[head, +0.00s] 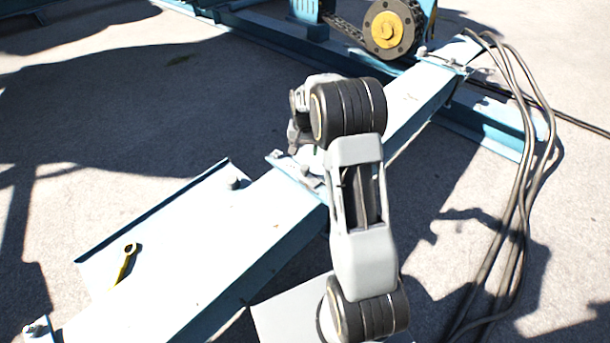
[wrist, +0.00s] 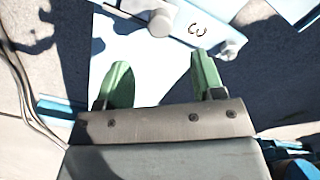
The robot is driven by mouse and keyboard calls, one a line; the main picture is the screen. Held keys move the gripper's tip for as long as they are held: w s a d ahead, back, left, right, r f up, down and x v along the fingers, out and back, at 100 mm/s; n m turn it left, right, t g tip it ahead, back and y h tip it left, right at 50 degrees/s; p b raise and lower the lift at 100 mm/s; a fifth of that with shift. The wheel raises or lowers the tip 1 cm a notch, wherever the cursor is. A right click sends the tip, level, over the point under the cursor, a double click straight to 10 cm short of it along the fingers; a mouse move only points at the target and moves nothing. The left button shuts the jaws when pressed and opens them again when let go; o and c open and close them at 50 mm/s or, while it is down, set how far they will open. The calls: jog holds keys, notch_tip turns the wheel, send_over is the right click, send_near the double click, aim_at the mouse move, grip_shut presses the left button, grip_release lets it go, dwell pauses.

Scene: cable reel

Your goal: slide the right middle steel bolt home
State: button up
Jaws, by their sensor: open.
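My gripper (wrist: 158,84) is open in the wrist view, its two green fingers apart with nothing between them. Beyond the fingertips lies a pale steel strip with a round steel bolt head (wrist: 160,23) near its middle. A second, smaller steel bolt (wrist: 231,48) sits at the strip's right end. I cannot tell which is the right middle bolt, nor how far either is slid in. Neither bolt touches the fingers. In the head view my arm hides most of the gripper, which is over the middle of the pale blue beam (head: 235,243), near a cross fitting (head: 285,162).
A yellow tool (head: 126,262) lies on the side plate left of the beam, with a steel knob (head: 235,183) near its far corner. Dark cables (head: 525,180) hang at the right. A chain drive with a yellow hub (head: 387,30) stands at the back.

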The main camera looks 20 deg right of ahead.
aim_at(305, 168)
notch_tip(305, 168, down, 12)
jog(key=b, duration=0.2)
jog(key=shift+r+b, duration=0.2)
jog(key=shift+b, duration=0.2)
jog(key=shift+c, duration=0.3)
grip_shut()
